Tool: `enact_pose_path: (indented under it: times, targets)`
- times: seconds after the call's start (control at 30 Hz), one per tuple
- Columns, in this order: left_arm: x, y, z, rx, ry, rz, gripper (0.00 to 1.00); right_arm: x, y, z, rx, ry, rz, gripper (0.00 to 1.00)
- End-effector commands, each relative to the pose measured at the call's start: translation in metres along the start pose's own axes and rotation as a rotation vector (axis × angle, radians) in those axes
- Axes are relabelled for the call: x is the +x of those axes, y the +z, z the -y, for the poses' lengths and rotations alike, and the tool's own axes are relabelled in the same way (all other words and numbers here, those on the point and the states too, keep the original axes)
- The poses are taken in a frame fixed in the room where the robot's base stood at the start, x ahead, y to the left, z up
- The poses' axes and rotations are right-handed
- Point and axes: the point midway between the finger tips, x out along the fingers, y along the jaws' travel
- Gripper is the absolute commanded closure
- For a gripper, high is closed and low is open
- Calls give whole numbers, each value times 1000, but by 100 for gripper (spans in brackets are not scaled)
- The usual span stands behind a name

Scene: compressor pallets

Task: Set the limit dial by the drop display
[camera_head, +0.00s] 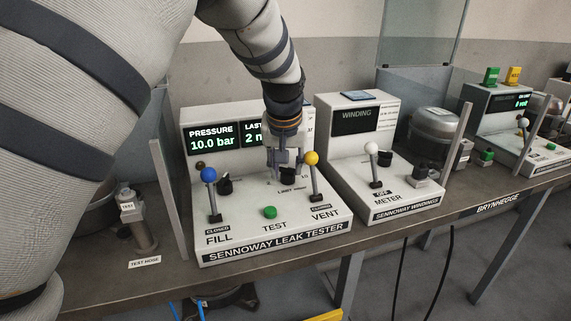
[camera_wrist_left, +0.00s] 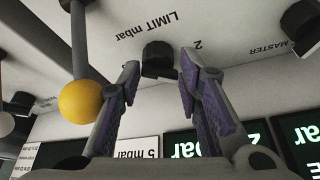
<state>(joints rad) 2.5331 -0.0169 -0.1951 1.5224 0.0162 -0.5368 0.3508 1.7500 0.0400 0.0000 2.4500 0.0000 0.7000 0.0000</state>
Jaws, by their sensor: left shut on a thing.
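The leak tester (camera_head: 275,242) is a white console on the bench. Its black limit dial (camera_head: 288,175) sits on the sloping top, behind the green TEST button (camera_head: 269,212). My left gripper (camera_head: 284,170) reaches down onto the dial from behind. In the left wrist view, its fingertips (camera_wrist_left: 158,70) stand either side of the dial (camera_wrist_left: 158,58), shut on it. A 2 mark and "LIMIT mbar" show beside the dial. The pressure display (camera_head: 211,138) reads 10.0 bar. The last-drop display (camera_head: 250,136) starts with 2; my arm hides the rest. My right gripper is out of view.
The blue FILL lever (camera_head: 208,175) and yellow VENT lever (camera_head: 311,158) stand upright on either side. The yellow knob (camera_wrist_left: 82,101) is close to my fingers. A winding tester (camera_head: 370,155) stands to the right, a test hose (camera_head: 137,220) to the left.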

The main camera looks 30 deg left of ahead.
Motion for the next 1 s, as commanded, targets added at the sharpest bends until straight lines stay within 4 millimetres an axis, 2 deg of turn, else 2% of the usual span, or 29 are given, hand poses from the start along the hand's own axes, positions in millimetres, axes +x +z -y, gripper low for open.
enact_pose_path:
  times: [0.03, 0.67, 0.7, 1.0]
  targets:
    - [-1, -5, 4, -7, -9, -13, 96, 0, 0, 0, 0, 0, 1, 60]
    - [-2, -8, 3, -8, -5, -21, 96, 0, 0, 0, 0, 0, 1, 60]
    - [-2, -8, 3, -8, -5, -21, 60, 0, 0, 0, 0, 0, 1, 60]
    - [-1, -5, 2, -6, -3, -13, 60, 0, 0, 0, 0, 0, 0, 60]
